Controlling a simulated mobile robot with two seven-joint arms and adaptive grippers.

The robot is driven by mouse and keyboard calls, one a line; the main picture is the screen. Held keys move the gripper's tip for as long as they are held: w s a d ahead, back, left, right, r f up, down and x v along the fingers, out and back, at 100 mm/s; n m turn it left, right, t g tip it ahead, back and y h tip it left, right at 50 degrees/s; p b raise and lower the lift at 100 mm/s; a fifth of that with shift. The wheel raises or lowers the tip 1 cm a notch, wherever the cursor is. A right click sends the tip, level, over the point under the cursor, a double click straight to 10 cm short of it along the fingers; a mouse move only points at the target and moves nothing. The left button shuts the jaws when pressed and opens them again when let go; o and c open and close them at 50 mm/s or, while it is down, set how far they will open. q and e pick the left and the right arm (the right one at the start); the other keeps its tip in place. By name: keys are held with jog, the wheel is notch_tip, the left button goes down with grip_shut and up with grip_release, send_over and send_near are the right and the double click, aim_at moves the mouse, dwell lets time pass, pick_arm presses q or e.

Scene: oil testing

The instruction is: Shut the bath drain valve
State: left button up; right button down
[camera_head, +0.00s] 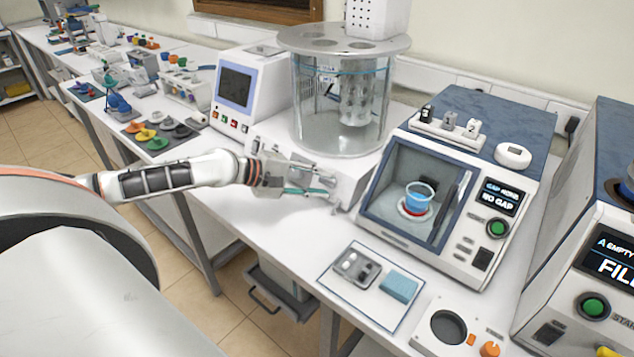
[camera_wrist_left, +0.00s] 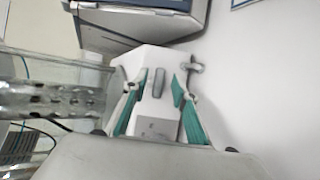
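The bath (camera_head: 340,95) is a clear glass cylinder with a metal lid, standing on a white base. On the base front are small grey drain fittings: an elongated lever-like piece (camera_wrist_left: 158,84) and a rounded spout-like piece (camera_wrist_left: 193,67). My left gripper (camera_head: 326,181) is at the base front with its fingers pointing at these fittings. In the left wrist view its green-padded fingers (camera_wrist_left: 161,77) are apart, with the lever-like piece showing in the gap between them. I cannot tell whether either finger touches it. My right gripper is in neither view.
A blue-and-white gap tester (camera_head: 462,180) with a blue cup inside stands to the right of the bath. A white screen unit (camera_head: 240,90) is to its left. A mat (camera_head: 372,285) with a blue block lies near the table's front edge.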

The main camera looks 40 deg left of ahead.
pick_arm(q)
jog(key=shift+s+a, duration=0.1)
jog(key=shift+v, duration=2.1)
jog(key=v, duration=0.7)
jog(key=shift+s+a+r, duration=0.15)
jog(key=shift+s, duration=0.05)
